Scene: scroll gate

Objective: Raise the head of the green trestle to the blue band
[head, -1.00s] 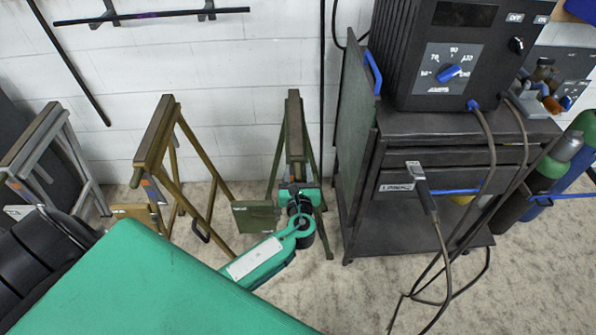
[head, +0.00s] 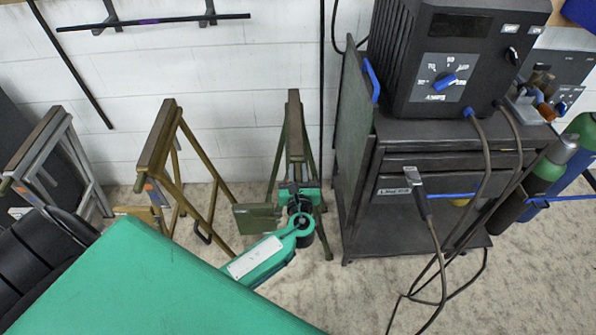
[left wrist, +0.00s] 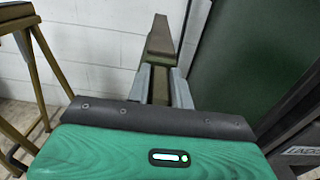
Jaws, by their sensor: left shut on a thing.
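The green trestle (head: 294,125) stands by the white wall, between the yellow-brown trestle and the dark cart. Its narrow head points away from me, and it also shows in the left wrist view (left wrist: 160,40). My left gripper (head: 297,184) is at the near end of this trestle. In the left wrist view the grey fingers (left wrist: 160,85) stand either side of a part of the trestle below the head, shut on it. My wrist hides the trestle's lower near part. I cannot make out the blue band. My right gripper is not in view.
A yellow-brown trestle (head: 160,140) and a grey trestle (head: 35,145) stand to the left. The dark cart (head: 440,145) with a welding machine (head: 450,60) stands close on the right. Its cable and clamp (head: 418,190) hang in front. Gas bottles (head: 560,150) stand farther right.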

